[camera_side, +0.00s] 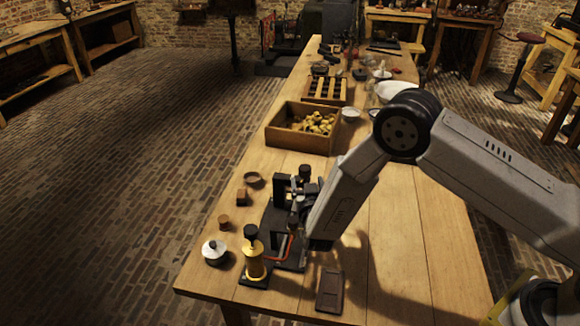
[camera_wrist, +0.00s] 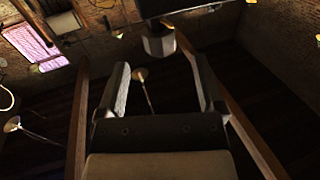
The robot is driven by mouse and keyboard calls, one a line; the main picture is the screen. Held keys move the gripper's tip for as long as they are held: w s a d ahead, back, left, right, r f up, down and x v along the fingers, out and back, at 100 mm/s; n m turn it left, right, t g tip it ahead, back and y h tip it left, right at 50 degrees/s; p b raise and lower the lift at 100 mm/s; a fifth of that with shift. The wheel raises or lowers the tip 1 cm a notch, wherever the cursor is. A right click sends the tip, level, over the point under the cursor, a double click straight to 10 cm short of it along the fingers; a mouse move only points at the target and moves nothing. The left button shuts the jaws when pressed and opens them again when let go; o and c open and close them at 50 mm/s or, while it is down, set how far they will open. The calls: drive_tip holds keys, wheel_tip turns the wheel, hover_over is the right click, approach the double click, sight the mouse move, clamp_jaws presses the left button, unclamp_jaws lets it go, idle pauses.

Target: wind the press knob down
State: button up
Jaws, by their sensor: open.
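The small dark press (camera_side: 280,188) stands on a black base near the front left of the table. A black knob (camera_side: 305,172) shows on its top. My gripper (camera_side: 300,200) is beside the press, at its right; the overlap hides whether they touch.
A brass cylinder with a black knob (camera_side: 254,258) and a silver-lidded pot (camera_side: 214,252) stand at the front left. A dark flat tray (camera_side: 330,290) lies in front. A wooden box (camera_side: 285,137) stands behind the press. The table's right front is largely clear.

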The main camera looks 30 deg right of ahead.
sight(300, 167)
drive_tip(key=shift+w, duration=0.1)
drive_tip(key=shift+w+d+r+n+t+y, duration=0.2)
drive_tip(key=shift+w+d+n+t+y, duration=0.2)
drive_tip(key=shift+n+y, duration=0.3)
drive_tip(key=shift+w+d+r+n+t+y, duration=0.15)
drive_tip(key=shift+w+d+n+t+y, duration=0.25)
drive_tip(key=shift+y, duration=0.5)
drive_tip(key=shift+s+d+f+n+y, duration=0.1)
drive_tip(key=shift+s+d+n+y, duration=0.35)
drive_tip(key=shift+n+y, duration=1)
drive_tip(key=shift+s+d+f+n+y, duration=0.1)
drive_tip(key=shift+s+d+n+y, duration=0.55)
drive_tip(key=shift+y, duration=1.45)
drive_tip(key=shift+s+d+f+n+y, duration=0.1)
drive_tip(key=shift+d+n+y, duration=0.25)
drive_tip(key=shift+n+y, duration=1.2)
drive_tip(key=shift+m, duration=0.25)
drive_tip(key=shift+x, duration=3.9)
drive_tip(key=shift+a, duration=0.1)
